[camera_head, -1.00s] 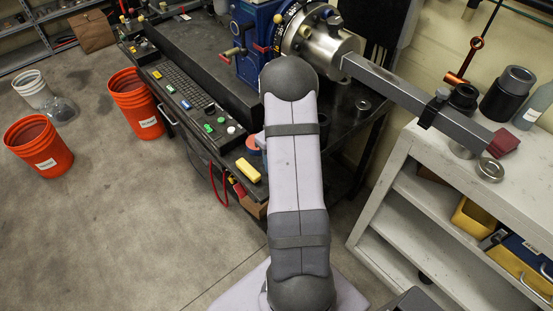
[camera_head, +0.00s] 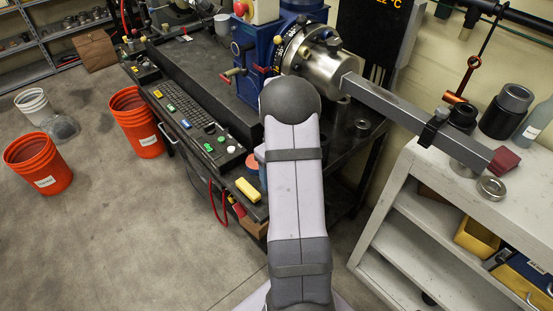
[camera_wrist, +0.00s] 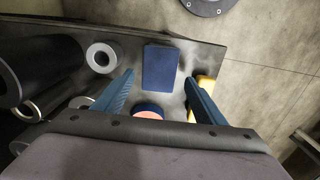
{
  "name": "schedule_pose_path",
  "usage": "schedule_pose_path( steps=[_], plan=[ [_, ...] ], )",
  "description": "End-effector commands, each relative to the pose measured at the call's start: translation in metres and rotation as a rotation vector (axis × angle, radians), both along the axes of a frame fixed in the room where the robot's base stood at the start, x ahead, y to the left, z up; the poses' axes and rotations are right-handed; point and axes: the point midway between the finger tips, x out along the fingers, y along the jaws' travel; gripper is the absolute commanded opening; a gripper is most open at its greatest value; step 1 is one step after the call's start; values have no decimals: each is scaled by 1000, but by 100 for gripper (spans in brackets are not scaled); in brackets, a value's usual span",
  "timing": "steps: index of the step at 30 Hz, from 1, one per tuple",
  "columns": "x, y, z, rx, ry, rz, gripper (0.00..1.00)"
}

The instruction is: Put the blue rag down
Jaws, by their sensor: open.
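A flat blue rectangle, which looks like the blue rag (camera_wrist: 160,66), lies on the black bench top (camera_wrist: 215,55) in the wrist view. My gripper (camera_wrist: 160,76) is open, its two blue fingers spread apart below and to either side of the rag in the picture. Nothing is seen held between them. Whether the fingertips touch the bench cannot be told. In the head view my arm hides the gripper and the rag.
A round orange-and-blue piece (camera_wrist: 148,112) shows between the fingers, and a yellow block (camera_wrist: 206,86) is by the right finger. A metal ring (camera_wrist: 101,57) and dark cylinders (camera_wrist: 45,68) stand left. A steel bar (camera_head: 420,118) extends over the white shelf (camera_head: 480,215).

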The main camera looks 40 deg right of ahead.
Motion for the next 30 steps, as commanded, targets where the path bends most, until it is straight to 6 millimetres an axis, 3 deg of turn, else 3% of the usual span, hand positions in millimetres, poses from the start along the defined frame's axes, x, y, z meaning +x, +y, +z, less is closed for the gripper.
schedule_pose_path(
  steps=[9,15,25,30],
  plan=[
    [1,-1,57,-3,-4,0,65],
    [0,0,82,-1,-1,0,65],
    [0,2,95,0,0,1,65],
    [0,30,97,0,0,6,65]
  ],
)
